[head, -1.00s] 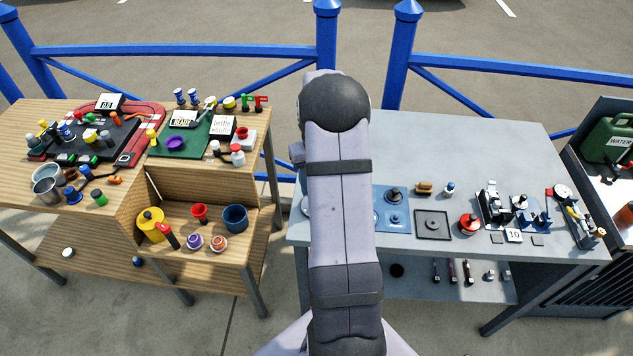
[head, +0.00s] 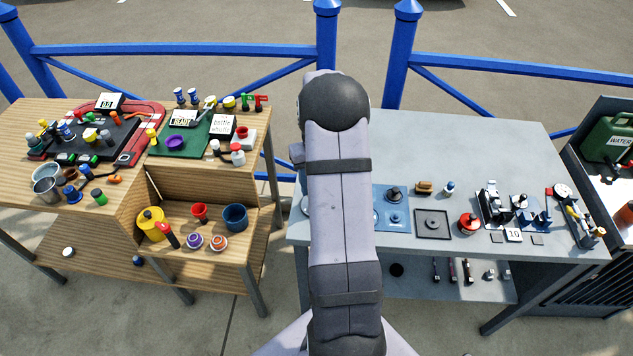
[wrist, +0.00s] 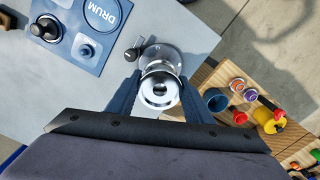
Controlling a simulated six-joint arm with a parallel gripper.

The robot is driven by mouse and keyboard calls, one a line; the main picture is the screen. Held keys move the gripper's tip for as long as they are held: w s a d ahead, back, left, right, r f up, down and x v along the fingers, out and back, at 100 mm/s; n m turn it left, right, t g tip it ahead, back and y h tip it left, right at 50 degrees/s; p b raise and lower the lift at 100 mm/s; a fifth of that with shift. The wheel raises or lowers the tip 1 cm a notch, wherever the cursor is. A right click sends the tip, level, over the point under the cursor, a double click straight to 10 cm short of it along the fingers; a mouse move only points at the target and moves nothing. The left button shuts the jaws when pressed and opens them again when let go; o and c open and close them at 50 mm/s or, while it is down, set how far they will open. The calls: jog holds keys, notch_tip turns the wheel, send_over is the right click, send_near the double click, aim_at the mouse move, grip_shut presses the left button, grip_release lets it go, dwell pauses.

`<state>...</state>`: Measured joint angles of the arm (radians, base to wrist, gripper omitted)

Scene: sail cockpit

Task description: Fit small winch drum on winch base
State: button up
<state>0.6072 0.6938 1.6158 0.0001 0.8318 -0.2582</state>
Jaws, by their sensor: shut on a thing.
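My gripper (wrist: 159,84) is shut on the small winch drum (wrist: 160,92), a shiny silver cylinder with a dark hole in its top, in the wrist view. The winch base (wrist: 164,54), a round silver piece near the corner of the grey table, shows just beyond the drum. The drum overlaps the base in the picture and hides part of it. I cannot tell whether they touch. In the head view my arm hides the gripper and the drum. Only a sliver of the base (head: 304,205) shows at the arm's left side.
A small handle with a black knob (wrist: 130,54) lies beside the base. A blue board (wrist: 101,36) marked DRUM holds dark round pieces. The grey table (head: 450,150) has free room at the back. The wooden bench (head: 262,172) with cups stands across a gap.

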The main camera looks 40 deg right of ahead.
jog(key=shift+f+b, duration=1.35)
jog(key=shift+f, duration=1.15)
dwell(0.8)
jog(key=o, duration=1.7)
jog(key=shift+r, duration=0.15)
jog(key=shift+r+p, duration=3.3)
jog(key=shift+r, duration=0.8)
